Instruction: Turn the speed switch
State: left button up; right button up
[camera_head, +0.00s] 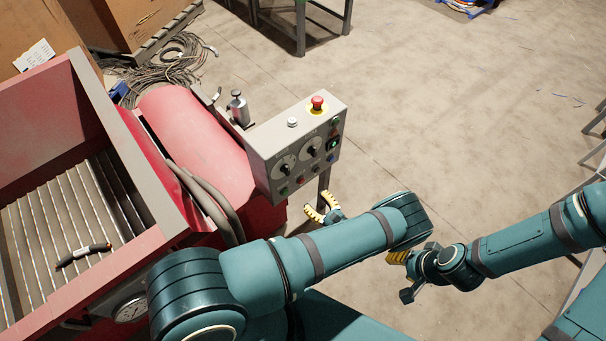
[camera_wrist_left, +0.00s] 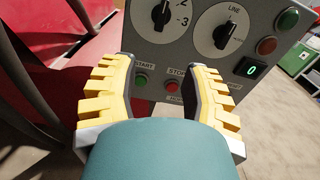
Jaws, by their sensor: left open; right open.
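The grey control box (camera_head: 296,147) stands beside the red machine. Its front has two black rotary knobs on pale dials. The knob with the numbers 2 and 3 (camera_wrist_left: 162,14), which looks like the speed switch, is at the top of the left wrist view, partly cut off; in the head view it is the left knob (camera_head: 284,168). The LINE knob (camera_wrist_left: 224,34) is to its right. My left gripper (camera_head: 322,207) is open and empty just in front of and below the panel; its yellow fingers (camera_wrist_left: 160,68) frame the START and STOP buttons. My right gripper (camera_head: 400,270) is open, away from the box.
A red emergency button (camera_head: 317,104) tops the box. A small green display (camera_wrist_left: 251,68) reads 0. The red machine's slatted tray (camera_head: 60,215) holds a short dark cable piece (camera_head: 83,255). Coiled cable (camera_head: 170,65) lies behind.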

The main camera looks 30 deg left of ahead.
aim_at(287, 170)
pick_arm(q)
jog(key=x, duration=1.4)
jog(key=shift+s, duration=0.15)
jog(key=shift+o, duration=0.3)
grip_shut()
